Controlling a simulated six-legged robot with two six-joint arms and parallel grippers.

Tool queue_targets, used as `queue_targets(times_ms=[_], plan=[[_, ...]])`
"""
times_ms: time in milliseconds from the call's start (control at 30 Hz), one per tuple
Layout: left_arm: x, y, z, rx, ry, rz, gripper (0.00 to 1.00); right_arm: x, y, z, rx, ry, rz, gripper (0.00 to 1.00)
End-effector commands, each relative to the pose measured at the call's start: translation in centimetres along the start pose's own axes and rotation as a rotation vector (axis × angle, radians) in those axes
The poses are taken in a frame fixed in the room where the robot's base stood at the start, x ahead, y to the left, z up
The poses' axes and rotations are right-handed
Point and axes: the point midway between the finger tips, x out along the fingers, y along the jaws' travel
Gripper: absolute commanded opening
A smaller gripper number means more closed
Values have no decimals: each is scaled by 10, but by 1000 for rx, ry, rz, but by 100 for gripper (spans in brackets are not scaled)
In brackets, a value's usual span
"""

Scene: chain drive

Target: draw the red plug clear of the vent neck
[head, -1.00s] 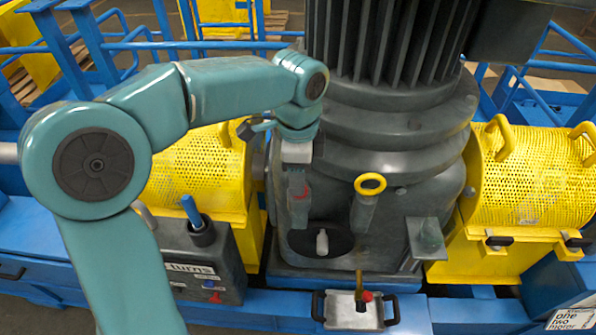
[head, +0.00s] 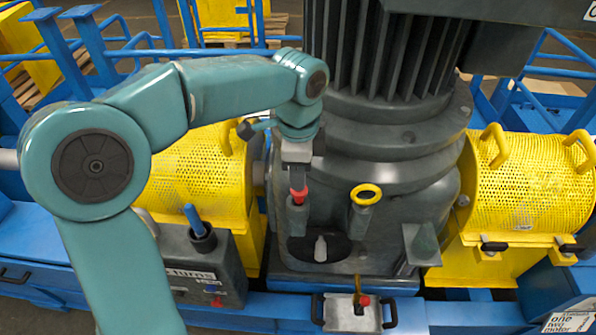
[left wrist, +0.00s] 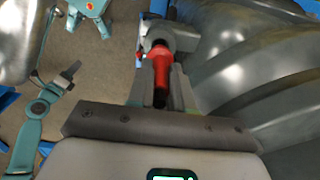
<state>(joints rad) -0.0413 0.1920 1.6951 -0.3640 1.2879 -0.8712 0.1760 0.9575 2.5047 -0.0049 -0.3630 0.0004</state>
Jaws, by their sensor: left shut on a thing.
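The red plug (head: 298,192) shows in the head view just below my left gripper (head: 297,172). The grey vent neck (head: 297,218) stands directly under it on the dark gear housing. In the left wrist view my left gripper (left wrist: 161,82) is shut on the red plug (left wrist: 160,66), with one finger on each side. The vent neck (left wrist: 158,36) lies just past the plug's end, in line with it. I cannot tell whether the plug's tip is still inside the neck. My right gripper is not in view.
A yellow-ringed grey spout (head: 365,196) stands right of the neck. A small white bottle (head: 320,248) stands in a dark recess below. Yellow mesh guards (head: 525,185) flank the housing. A box with a blue lever (head: 195,220) is at front left.

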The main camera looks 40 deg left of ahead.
Motion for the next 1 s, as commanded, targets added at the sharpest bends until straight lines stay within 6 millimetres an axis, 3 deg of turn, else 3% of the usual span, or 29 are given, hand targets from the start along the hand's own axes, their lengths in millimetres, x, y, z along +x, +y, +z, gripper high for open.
queue_targets(times_ms=[1000], plan=[[-57, 0, 0, 0, 0, -1, 0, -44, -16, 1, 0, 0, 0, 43]])
